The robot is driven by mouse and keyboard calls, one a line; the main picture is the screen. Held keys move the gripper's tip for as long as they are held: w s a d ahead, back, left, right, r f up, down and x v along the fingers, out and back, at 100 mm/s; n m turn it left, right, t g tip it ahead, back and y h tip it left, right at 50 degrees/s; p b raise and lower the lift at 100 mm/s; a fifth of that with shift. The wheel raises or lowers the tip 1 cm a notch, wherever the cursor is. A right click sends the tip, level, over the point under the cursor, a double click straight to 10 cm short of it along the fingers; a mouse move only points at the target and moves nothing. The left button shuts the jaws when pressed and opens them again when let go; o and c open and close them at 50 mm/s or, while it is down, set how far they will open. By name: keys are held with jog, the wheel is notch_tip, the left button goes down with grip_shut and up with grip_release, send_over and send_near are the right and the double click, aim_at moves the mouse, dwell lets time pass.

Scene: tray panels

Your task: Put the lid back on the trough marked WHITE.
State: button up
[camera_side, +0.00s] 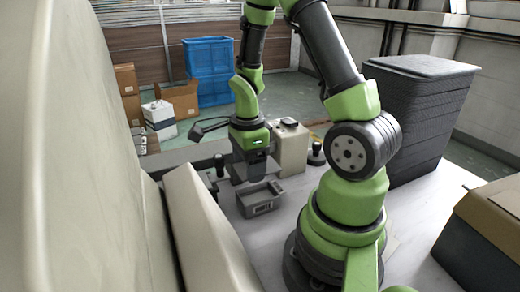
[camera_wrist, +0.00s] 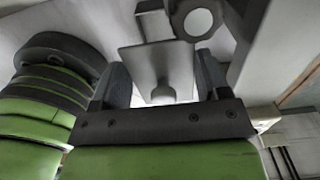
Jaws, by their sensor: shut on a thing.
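My gripper (camera_wrist: 163,88) is shut on a pale flat lid (camera_wrist: 160,62) by its round knob, as the wrist view shows. The lid's plate lies between and beyond the two dark fingers. In the side view my gripper (camera_side: 246,176) is low over the pale table, just behind and left of a small grey open trough (camera_side: 260,199). The trough has a label on its front wall, too small to read. I cannot tell the lid apart from the gripper in the side view, nor whether it touches the trough.
A beige box-shaped unit (camera_side: 290,150) stands close behind the gripper, with a dark knobbed item (camera_side: 316,154) beside it. Large beige panels (camera_side: 205,225) fill the left foreground.

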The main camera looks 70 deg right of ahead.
jog(key=shift+f, duration=2.9)
jog(key=shift+f, duration=0.3)
dwell(0.3)
jog(key=o, duration=1)
jog(key=shift+r, duration=3.5)
grip_shut()
